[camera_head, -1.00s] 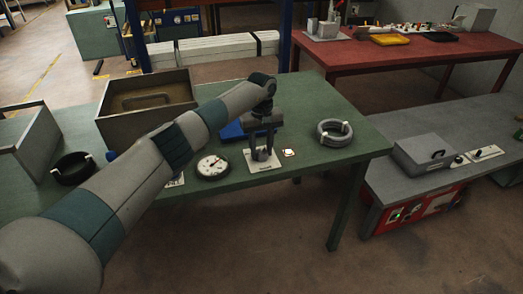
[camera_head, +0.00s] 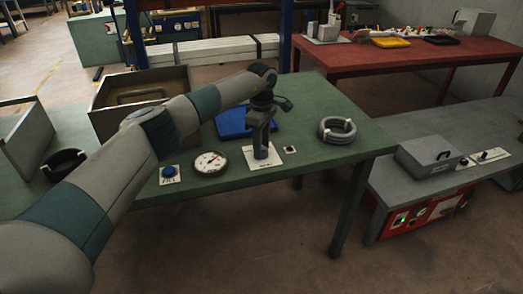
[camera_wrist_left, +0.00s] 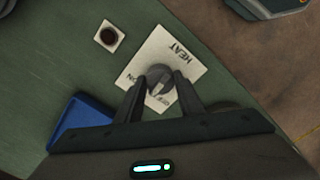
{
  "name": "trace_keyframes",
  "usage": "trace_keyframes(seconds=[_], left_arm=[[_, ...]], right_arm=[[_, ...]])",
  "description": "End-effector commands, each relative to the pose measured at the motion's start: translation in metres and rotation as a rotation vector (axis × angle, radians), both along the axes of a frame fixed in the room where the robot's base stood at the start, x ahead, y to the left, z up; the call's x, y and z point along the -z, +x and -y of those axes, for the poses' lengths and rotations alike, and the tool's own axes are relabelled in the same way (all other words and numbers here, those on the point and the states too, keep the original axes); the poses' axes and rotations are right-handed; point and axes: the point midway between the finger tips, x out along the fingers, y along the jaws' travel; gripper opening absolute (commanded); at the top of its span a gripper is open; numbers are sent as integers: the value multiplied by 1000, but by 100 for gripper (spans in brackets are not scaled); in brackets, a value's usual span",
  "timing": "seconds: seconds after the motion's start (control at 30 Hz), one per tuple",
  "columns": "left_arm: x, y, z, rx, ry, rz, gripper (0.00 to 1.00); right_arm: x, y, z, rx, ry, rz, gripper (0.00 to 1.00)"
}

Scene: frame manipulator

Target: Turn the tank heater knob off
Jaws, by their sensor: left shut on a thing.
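The grey round heater knob (camera_wrist_left: 159,76) sits on a white plate (camera_wrist_left: 180,48) marked HEAT on the green table; the plate also shows in the head view (camera_head: 250,160). My left gripper (camera_head: 261,154) points down over the plate, and the arm crosses from the left. In the left wrist view my left gripper's fingers (camera_wrist_left: 160,83) are shut on the knob, one on each side. The fingers partly cover the plate's lower lettering, which seems to end in ON. A small square indicator (camera_wrist_left: 109,37) beside the plate is dark. My right gripper is not in view.
A dial gauge (camera_head: 210,163) and a blue button (camera_head: 170,171) on a FILL plate are left of the knob. A blue tray (camera_head: 232,123) lies behind, and a grey ring coil (camera_head: 337,131) to the right. An open box (camera_head: 110,125) stands partly behind my arm.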

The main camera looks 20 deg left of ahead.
Motion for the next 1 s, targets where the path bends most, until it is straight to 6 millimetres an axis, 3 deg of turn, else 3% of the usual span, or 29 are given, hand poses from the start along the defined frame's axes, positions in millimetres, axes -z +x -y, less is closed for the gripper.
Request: trace_keyframes(seconds=[0.6,1.0], left_arm=[[0,0,-1,-559,1,2,12],[-1,0,0,-731,0,2,12]], right_arm=[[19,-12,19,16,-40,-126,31],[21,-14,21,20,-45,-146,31]])
